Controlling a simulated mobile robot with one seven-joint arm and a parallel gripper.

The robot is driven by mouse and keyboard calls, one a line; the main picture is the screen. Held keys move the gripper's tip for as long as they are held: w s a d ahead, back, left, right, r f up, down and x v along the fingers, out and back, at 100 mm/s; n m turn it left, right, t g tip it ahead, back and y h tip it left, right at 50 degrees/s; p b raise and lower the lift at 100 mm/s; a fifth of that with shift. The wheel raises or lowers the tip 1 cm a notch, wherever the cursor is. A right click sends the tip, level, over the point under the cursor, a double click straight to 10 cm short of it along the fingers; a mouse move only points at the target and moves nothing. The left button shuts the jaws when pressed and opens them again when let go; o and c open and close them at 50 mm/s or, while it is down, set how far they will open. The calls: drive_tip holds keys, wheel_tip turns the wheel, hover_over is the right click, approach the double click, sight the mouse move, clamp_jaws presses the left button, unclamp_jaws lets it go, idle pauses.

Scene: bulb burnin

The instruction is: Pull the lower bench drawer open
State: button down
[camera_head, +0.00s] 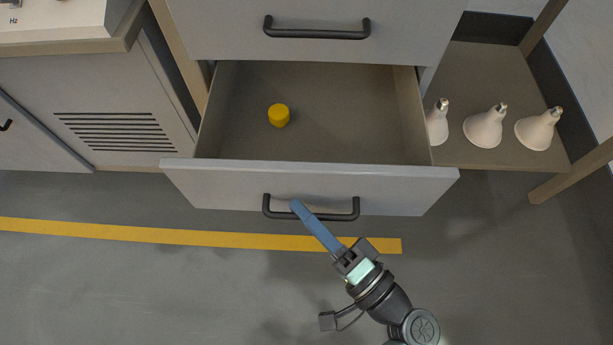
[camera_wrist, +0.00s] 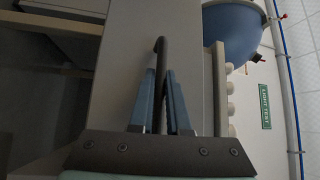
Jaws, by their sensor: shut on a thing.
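The lower bench drawer (camera_head: 310,180) stands open, pulled well out from the bench in the head view. Its black bar handle (camera_head: 342,216) runs across the front. My gripper (camera_head: 297,206) reaches the handle from below right, and its blue fingers are at the bar near its middle. In the wrist view the fingers (camera_wrist: 161,95) stand on both sides of the dark handle (camera_wrist: 160,55), shut on it. A small yellow object (camera_head: 279,115) is inside the drawer, toward the back left. The rest of the drawer floor that shows is bare.
The upper drawer (camera_head: 220,30) is shut above. Several white bulbs (camera_head: 485,127) stand on a shelf (camera_head: 470,75) to the right. A vented cabinet (camera_head: 110,110) is at left. The grey floor, with a yellow stripe (camera_head: 150,234), is clear in front.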

drive_tip(key=s+p, duration=0.1)
drive_tip(key=s, duration=0.5)
drive_tip(key=shift+s+p, duration=0.2)
drive_tip(key=shift+p, duration=0.15)
drive_tip(key=c, duration=0.9)
unclamp_jaws()
drive_tip(key=p+v, duration=0.2)
drive_tip(key=v, duration=1.1)
